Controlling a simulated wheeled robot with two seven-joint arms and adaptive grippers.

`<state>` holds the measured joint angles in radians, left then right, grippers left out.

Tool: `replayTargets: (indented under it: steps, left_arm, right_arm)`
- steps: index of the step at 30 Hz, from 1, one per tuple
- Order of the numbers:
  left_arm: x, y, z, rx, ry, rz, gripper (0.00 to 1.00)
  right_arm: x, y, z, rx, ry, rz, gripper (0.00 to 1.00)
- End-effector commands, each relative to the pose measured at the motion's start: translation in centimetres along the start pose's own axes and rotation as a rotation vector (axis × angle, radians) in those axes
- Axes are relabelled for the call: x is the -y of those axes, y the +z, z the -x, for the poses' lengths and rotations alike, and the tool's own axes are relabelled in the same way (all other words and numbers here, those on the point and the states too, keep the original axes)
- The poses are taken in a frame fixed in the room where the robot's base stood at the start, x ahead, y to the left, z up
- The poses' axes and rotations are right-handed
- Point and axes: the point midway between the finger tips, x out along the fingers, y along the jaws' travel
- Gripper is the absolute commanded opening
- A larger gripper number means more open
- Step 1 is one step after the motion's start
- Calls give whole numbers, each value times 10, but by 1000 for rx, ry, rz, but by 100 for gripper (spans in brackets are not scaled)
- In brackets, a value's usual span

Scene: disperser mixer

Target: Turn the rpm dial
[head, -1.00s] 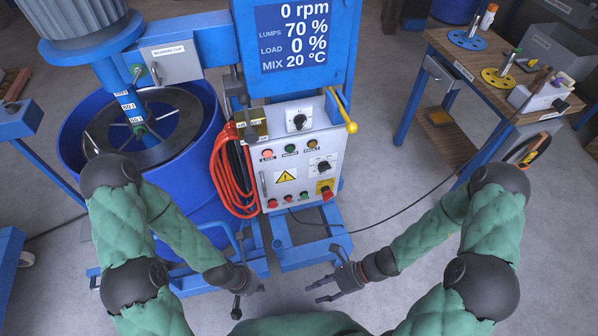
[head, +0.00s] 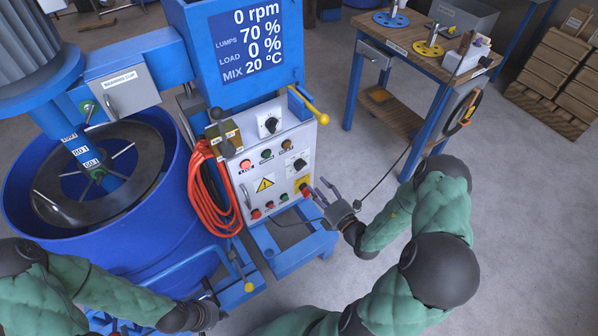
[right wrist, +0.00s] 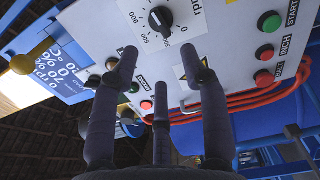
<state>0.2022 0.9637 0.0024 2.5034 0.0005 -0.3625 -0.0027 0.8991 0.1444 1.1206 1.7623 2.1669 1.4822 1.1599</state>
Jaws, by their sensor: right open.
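The rpm dial is a black knob (right wrist: 160,18) with a white pointer line, on a printed scale at the top of the right wrist view. In the head view the dial (head: 299,164) is on the right of the grey control panel (head: 240,168). My right gripper (head: 318,188) is open and empty, close in front of the panel's lower right part. In the right wrist view its dark fingers (right wrist: 158,75) are spread below the dial, apart from it. My left gripper (head: 208,312) is low at the bottom edge, away from the panel; its fingers are unclear.
A second knob (head: 270,125) sits higher on the panel. Coloured buttons and a yellow-knobbed lever (head: 322,117) are near. Orange cable (head: 213,190) hangs at the panel's left, beside the blue drum (head: 30,185). A workbench (head: 400,45) stands back right.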

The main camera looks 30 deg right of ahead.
Motion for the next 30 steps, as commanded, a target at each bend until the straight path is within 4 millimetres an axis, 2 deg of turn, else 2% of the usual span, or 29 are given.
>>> replayTargets:
  steps: [9, 15, 21, 29, 30]
  left_arm:
    - [7, -1, -19, 0, 0, 0, 0]
    - [10, -1, -26, 0, 0, 0, 0]
    - [10, -1, -29, 0, 0, 0, 0]
    - [10, -1, -28, 0, 0, 0, 0]
    - [10, -1, -28, 0, 0, 0, 0]
  right_arm:
    - [2, -3, -56, -7, 3, 3, 45]
    - [1, -2, -82, -6, 2, 2, 45]
    - [1, -2, -92, -5, -1, 0, 45]
    - [0, -2, -92, -4, -1, 0, 45]
    - [0, -2, -92, -4, -1, 0, 37]
